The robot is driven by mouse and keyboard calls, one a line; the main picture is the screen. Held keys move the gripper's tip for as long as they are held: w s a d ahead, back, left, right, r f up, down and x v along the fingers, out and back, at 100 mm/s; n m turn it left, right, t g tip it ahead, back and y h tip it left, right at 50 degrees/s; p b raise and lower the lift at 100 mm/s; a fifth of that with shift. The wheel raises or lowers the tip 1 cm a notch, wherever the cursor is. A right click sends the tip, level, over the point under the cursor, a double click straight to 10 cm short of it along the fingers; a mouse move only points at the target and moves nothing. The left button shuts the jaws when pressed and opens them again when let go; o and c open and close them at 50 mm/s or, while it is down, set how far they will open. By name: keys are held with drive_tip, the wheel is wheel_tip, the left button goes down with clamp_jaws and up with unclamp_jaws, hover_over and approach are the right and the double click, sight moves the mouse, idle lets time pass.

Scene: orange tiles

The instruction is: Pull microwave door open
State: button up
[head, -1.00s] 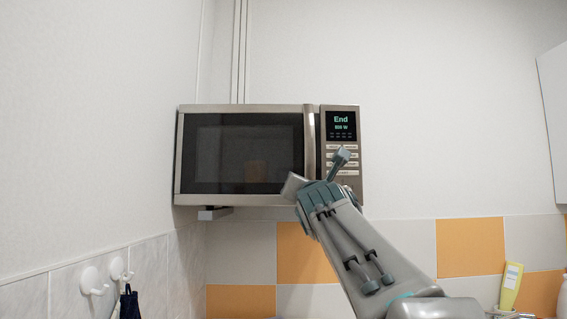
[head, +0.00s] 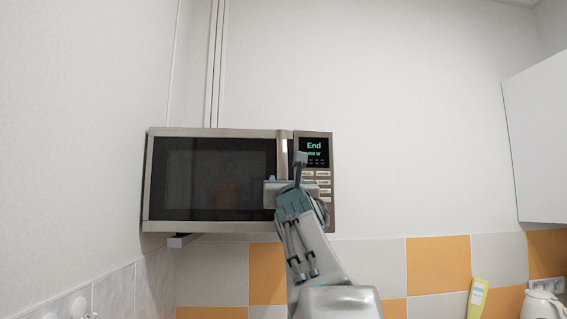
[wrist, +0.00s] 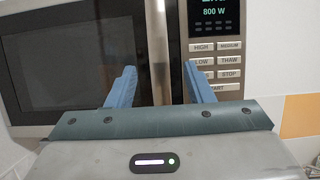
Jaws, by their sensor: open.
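The microwave (head: 215,227) hangs on the wall with its dark-windowed door (head: 205,175) closed. Its upright metal handle (head: 283,148) runs down the door's right edge, beside the control panel (head: 314,150), which reads "End". My gripper (head: 286,171) is in front of the handle and hides its lower part in the head view. In the wrist view my gripper (wrist: 160,70) is open, with blue fingers on either side of the handle (wrist: 157,45). The right finger is in front of the panel buttons (wrist: 214,60). I cannot tell whether either finger touches the handle.
A white cabinet (head: 540,145) is on the wall at the right. White and orange tiles (head: 438,263) line the lower wall. A yellow bottle (head: 478,294) and a white kettle (head: 541,304) stand at the lower right. The left wall is close beside the microwave.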

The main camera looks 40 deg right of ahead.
sight(283, 174)
drive_tip(key=p+x, duration=0.6)
drive_tip(key=p, duration=0.1)
drive_tip(key=shift+w+d+r, duration=0.1)
drive_tip(key=shift+w+r, duration=0.15)
drive_tip(key=shift+r, duration=0.05)
drive_tip(key=shift+w+d+p, duration=0.35)
drive_tip(key=shift+w+p, duration=0.1)
drive_tip(key=shift+w, duration=0.1)
drive_tip(key=shift+c, duration=0.4)
clamp_jaws()
drive_tip(key=shift+d, duration=0.15)
drive_tip(key=shift+a, duration=0.25)
drive_tip(key=shift+s+b, duration=0.1)
drive_tip(key=shift+b, duration=0.2)
